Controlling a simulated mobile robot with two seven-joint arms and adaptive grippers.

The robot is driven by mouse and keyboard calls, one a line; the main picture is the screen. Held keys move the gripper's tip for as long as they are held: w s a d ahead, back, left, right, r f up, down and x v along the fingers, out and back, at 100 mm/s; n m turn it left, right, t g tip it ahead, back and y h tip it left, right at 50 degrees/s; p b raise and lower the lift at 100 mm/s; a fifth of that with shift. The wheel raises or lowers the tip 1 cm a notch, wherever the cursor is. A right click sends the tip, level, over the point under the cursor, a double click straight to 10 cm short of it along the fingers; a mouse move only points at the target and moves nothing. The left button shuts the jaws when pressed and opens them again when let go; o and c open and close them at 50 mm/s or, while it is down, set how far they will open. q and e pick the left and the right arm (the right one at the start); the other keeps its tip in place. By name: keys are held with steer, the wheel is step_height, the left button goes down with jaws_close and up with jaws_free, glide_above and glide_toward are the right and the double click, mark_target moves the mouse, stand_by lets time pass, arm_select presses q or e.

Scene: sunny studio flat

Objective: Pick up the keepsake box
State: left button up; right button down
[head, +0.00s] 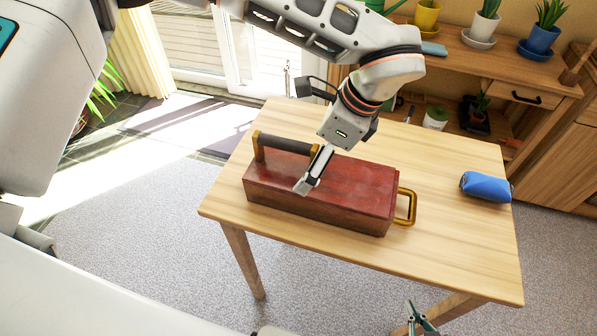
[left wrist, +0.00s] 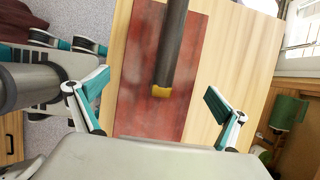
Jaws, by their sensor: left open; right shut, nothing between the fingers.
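The keepsake box (head: 350,188) is a long, reddish-brown wooden box lying on the light wooden table (head: 470,245). A dark bar handle with brass ends (head: 286,143) stands on its top at the left, and a brass loop handle (head: 411,206) is on its right end. My left gripper (head: 313,172) is above the box, pointing down, just right of the bar handle in the head view. In the left wrist view, its fingers (left wrist: 158,105) are spread apart over the box top (left wrist: 140,100), with the bar handle (left wrist: 172,45) ahead between them. My right gripper (head: 421,320) is shut and empty at the bottom edge.
A blue pouch-like object (head: 486,187) lies near the table's right edge. A wooden shelf (head: 490,65) with several potted plants stands behind. The table top between box and pouch is clear.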

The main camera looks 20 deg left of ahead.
mark_target(301, 168)
arm_select(q)
steer(key=x, duration=0.6)
steer(key=shift+a+r, duration=0.1)
steer(key=shift+a, duration=0.25)
steer(key=c, duration=1.2)
steer(key=shift+c, duration=1.3)
steer(key=shift+r, duration=0.2)
